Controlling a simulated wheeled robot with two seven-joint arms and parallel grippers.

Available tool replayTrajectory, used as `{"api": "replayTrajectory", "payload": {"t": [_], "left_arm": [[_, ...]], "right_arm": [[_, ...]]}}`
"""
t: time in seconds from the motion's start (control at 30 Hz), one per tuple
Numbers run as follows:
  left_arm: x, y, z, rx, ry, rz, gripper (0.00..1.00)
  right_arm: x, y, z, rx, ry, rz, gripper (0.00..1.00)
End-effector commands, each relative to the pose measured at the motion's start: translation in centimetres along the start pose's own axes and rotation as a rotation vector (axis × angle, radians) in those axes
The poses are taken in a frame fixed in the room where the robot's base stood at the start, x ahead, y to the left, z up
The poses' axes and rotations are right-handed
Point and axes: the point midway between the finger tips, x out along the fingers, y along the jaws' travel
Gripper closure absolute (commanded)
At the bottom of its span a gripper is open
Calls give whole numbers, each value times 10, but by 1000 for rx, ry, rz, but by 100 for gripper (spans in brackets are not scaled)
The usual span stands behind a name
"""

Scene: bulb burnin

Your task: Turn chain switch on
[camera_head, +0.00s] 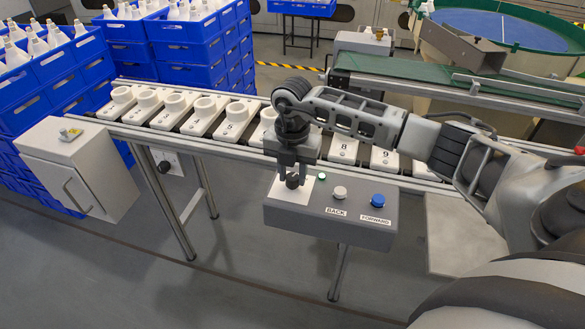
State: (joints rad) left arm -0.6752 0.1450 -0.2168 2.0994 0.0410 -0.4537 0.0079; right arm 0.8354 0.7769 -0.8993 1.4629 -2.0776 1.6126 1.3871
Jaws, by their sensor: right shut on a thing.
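The grey control box (325,228) stands in front of the conveyor line. On its left part is a white plate (279,194) with a dark rotary switch knob (292,182). My right gripper (293,180) points down over that plate, its two fingers shut on the knob from either side. The gripper partly hides the plate and the knob, so the knob's exact angle is hard to read. A small green lamp (321,177) sits right of the plate. My left gripper is not in view.
A white button (340,192) marked BACK and a blue button (377,200) marked FORWARD lie right of the switch. Numbered white carriers (205,115) line the conveyor behind. A grey cabinet (85,165) stands left; blue crates (185,55) are stacked behind.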

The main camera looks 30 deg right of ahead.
Motion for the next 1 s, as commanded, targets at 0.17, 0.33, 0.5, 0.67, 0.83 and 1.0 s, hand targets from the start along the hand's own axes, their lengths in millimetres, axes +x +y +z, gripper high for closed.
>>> {"api": "replayTrajectory", "payload": {"t": [0.17,0.33,0.5,0.67,0.83,1.0], "left_arm": [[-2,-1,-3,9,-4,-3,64],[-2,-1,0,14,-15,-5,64],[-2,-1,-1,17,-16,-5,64],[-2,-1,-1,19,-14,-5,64],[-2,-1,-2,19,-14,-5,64],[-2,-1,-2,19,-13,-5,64]], "right_arm": [[-2,0,1,113,-2,2,92],[-2,1,1,184,-2,3,92],[-2,1,1,221,-3,3,92],[-1,1,1,235,-3,3,92],[-1,1,1,237,-3,3,92],[-1,1,1,236,-3,3,66]]}}
